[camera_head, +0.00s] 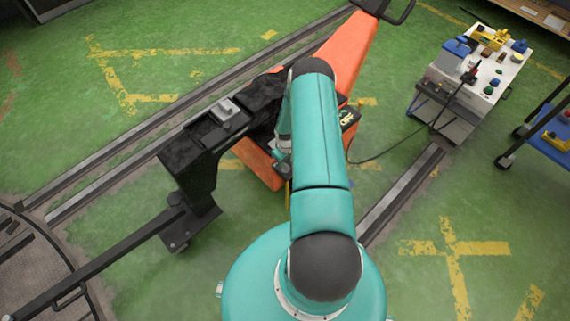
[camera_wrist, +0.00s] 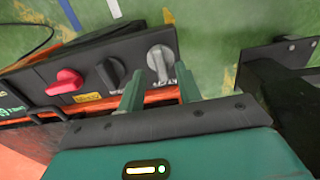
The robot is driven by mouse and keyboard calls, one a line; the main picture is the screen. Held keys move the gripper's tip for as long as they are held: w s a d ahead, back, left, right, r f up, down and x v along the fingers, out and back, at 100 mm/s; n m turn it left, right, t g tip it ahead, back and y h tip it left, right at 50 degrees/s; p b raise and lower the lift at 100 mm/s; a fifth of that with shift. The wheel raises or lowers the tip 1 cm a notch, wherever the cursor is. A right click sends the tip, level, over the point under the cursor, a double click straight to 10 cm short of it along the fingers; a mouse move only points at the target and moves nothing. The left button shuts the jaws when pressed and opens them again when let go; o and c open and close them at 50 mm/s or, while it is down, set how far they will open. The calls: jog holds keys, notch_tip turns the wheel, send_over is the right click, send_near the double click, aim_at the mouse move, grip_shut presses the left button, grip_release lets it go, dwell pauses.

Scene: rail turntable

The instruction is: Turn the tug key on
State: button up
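The orange tug (camera_head: 347,57) stands across the rails in the head view. Its dark control panel (camera_wrist: 98,50) fills the upper left of the wrist view. On the panel are a red knob (camera_wrist: 66,82), a black knob (camera_wrist: 109,72) and a silver key-like switch (camera_wrist: 160,62). I cannot tell for certain which is the tug key, but the silver one looks most like a key. My gripper (camera_wrist: 158,76) is open, with its two green fingers apart on either side of the silver switch and near it. In the head view my arm hides the gripper tips and most of the panel.
A black coupling arm (camera_head: 187,180) reaches from the tug toward the turntable (camera_head: 40,270) at lower left. A workbench (camera_head: 470,85) with tools and a cable stands at upper right, with a blue cart (camera_head: 553,140) beside it. The green floor at lower right is clear.

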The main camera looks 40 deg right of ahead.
aim_at(285, 166)
jog(key=shift+f, duration=1.35)
grip_shut()
